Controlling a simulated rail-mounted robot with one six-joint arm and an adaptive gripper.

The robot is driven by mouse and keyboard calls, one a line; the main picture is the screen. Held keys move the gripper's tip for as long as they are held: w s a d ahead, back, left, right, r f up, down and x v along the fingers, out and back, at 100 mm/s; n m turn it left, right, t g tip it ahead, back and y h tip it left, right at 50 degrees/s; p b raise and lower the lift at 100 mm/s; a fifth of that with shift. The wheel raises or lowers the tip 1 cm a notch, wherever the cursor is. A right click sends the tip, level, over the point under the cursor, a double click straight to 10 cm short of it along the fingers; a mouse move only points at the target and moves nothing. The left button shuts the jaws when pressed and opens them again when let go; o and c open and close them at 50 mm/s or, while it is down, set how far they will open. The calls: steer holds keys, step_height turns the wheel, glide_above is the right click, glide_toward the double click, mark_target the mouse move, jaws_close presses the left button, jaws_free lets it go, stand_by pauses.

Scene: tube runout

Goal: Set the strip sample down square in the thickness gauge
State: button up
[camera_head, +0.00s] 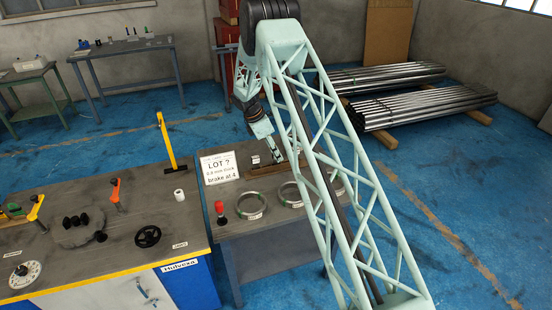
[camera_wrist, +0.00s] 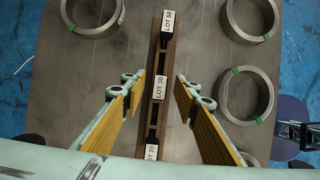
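In the wrist view a narrow brown rack (camera_wrist: 152,112) runs up the middle of a grey table. It carries dark pieces tagged LOT 50 (camera_wrist: 168,24), LOT 30 (camera_wrist: 160,88) and LOT 20 (camera_wrist: 151,152); I cannot tell which is the strip sample. My gripper (camera_wrist: 157,82) is open, its yellow-padded fingers apart on either side of the rack, with nothing between them touching the pads. In the head view my gripper (camera_head: 272,152) is small, over the same table beside the rack. I cannot make out the thickness gauge for certain.
Several metal rings with green tape, one of them (camera_head: 251,205), lie around the rack. A sign reading LOT ? (camera_head: 218,167) stands at the table's back left, near a red knob (camera_head: 220,210). A bench (camera_head: 100,235) with levers and a white dial (camera_head: 24,274) adjoins on the left.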

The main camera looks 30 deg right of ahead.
stand_by(0.3)
steer(key=c, duration=0.9)
steer(key=shift+c, duration=0.2)
steer(key=shift+r, duration=0.2)
steer(key=shift+r, duration=1.65)
steer(key=s+a+r+b, duration=0.1)
steer(key=s+a, duration=0.1)
steer(key=s, duration=1.3)
steer(key=shift+s+a+r, duration=0.2)
steer(key=shift+s+a, duration=0.1)
steer(key=shift+s, duration=0.05)
